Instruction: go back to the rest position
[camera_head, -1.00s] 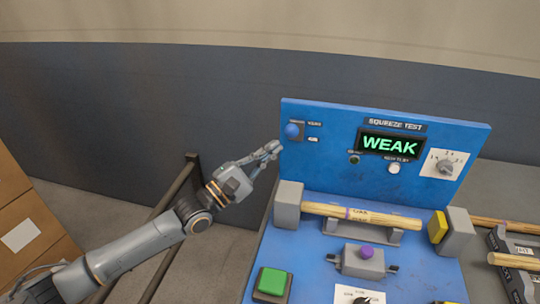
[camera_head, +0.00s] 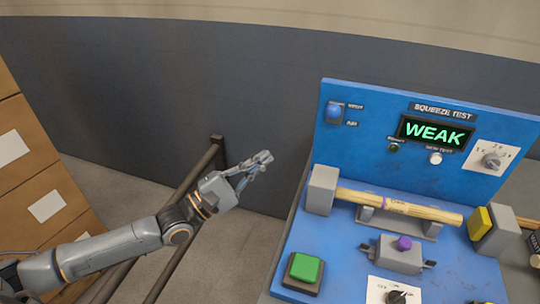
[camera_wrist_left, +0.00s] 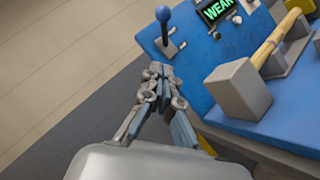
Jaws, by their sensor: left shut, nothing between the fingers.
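My left gripper (camera_head: 262,160) is shut and empty. In the head view it hangs in the air to the left of the blue squeeze test machine (camera_head: 330,150), apart from it. In the left wrist view the closed fingertips (camera_wrist_left: 160,75) point toward the machine's left side. The machine's display (camera_head: 435,132) reads WEAK. A wooden rod (camera_head: 400,206) lies across the machine between two grey blocks. A blue-knobbed lever stands at the panel's upper left and shows in the left wrist view (camera_wrist_left: 163,18). My right gripper is not in view.
A green button (camera_head: 305,268) and a purple-knobbed grey unit (camera_head: 400,255) sit on the machine's front. A dark rail (camera_head: 195,185) runs beside my left arm. Cardboard boxes (camera_head: 45,165) stand at the left. Open floor lies between the rail and boxes.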

